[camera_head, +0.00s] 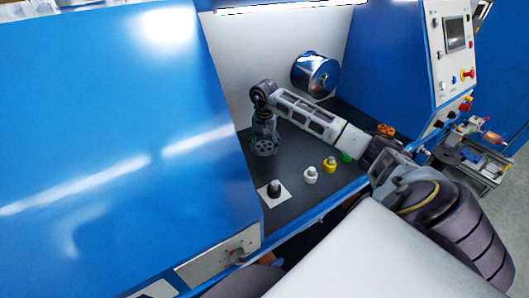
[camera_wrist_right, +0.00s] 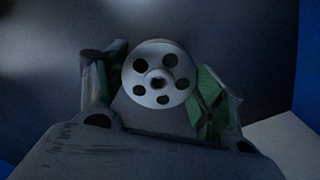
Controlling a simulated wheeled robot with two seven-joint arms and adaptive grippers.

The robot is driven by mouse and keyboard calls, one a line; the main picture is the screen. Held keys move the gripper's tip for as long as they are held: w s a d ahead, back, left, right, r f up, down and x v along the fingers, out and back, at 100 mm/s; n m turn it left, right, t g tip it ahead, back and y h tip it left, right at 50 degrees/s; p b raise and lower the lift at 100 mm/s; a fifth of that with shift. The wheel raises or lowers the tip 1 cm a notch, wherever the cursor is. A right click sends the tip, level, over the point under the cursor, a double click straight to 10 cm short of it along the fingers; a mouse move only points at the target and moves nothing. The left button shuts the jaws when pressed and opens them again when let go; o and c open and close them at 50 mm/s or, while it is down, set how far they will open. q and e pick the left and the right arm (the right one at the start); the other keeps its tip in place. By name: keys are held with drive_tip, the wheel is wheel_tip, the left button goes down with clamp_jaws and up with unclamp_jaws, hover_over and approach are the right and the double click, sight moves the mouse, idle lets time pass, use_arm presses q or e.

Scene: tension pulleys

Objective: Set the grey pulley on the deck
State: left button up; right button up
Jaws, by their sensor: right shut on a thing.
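The grey pulley (camera_wrist_right: 160,48) is a round disc with several holes and a central bore. In the wrist view it sits between the two green-padded fingers of my right gripper (camera_wrist_right: 160,88), which is shut on it. In the head view my right gripper (camera_head: 264,130) points down inside the machine, with the grey pulley (camera_head: 264,149) at its tip above the dark deck (camera_head: 240,172). Whether the pulley touches the deck is not clear. My left gripper is not in view.
A black knob-like piece (camera_head: 275,188) stands on a white square plate (camera_head: 264,196). White (camera_head: 310,175), yellow (camera_head: 329,166), green (camera_head: 346,157) and orange (camera_head: 385,130) pieces form a row to its right. A shiny cylinder (camera_head: 315,74) projects from the back wall. A blue panel (camera_head: 110,140) borders the left.

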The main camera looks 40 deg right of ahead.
sight(265, 158)
drive_tip(key=shift+f, duration=1.85)
drive_tip(key=shift+f, duration=0.15)
drive_tip(key=o, duration=1.1)
drive_tip(key=shift+r+p, duration=0.2)
drive_tip(key=shift+p, duration=0.1)
drive_tip(key=shift+r+b, duration=0.5)
drive_tip(key=shift+r, duration=5.45)
